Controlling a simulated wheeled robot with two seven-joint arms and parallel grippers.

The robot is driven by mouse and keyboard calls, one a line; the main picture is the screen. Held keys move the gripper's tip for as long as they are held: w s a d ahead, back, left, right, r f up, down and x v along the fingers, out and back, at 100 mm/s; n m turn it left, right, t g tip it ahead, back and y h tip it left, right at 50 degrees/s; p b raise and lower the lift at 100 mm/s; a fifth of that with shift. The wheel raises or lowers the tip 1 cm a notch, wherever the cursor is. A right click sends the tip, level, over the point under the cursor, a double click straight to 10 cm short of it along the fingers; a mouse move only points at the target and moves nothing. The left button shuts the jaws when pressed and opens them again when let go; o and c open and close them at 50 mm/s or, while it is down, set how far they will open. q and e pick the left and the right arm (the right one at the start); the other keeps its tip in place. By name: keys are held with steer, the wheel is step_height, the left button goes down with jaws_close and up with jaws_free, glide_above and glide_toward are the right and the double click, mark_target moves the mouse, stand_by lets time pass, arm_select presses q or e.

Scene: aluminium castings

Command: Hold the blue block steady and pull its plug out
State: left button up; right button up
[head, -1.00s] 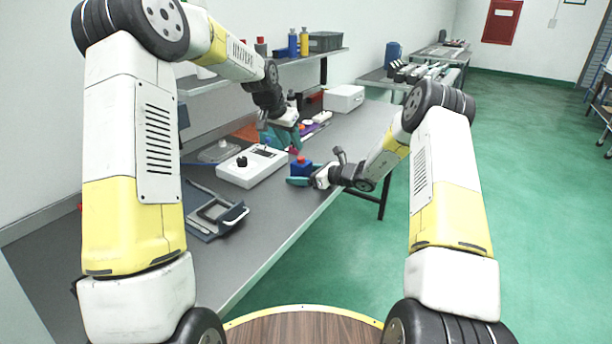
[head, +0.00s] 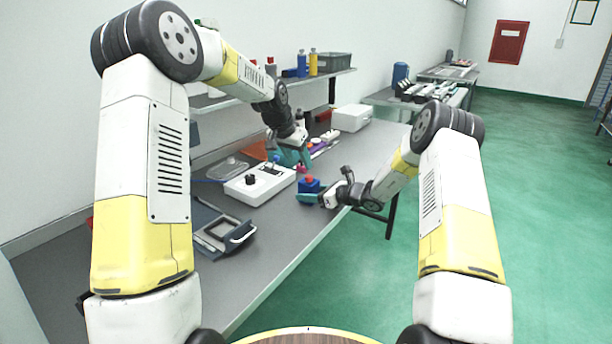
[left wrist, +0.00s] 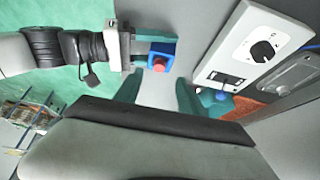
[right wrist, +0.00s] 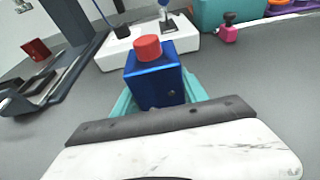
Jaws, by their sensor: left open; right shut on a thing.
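The blue block (head: 308,187) stands on the bench near its front edge, with a red plug (head: 309,180) upright in its top. In the right wrist view the blue block (right wrist: 155,84) sits between the teal fingers of my right gripper (right wrist: 158,100), which is shut on it, and the red plug (right wrist: 147,47) sticks up. My left gripper (head: 292,158) is open, above the bench and behind the block. In the left wrist view its teal fingers (left wrist: 155,95) are apart, with the block (left wrist: 165,50) and plug (left wrist: 159,64) beyond them, not between them.
A white control box (head: 260,183) with a black knob stands left of the block. A small pink item (right wrist: 228,32) stands behind it. A grey frame with a handle (head: 224,234) lies at the front left. A white box (head: 351,117) stands farther back.

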arm_select(q)
steer(key=n+t+h, duration=0.4)
steer(key=n+h, duration=0.3)
steer(key=n, duration=2.6)
glide_toward(307, 177)
steer(key=shift+m, duration=0.3)
steer(key=x, duration=0.8)
steer(key=shift+w+d, duration=0.1)
steer(key=shift+c, duration=0.5)
jaws_close()
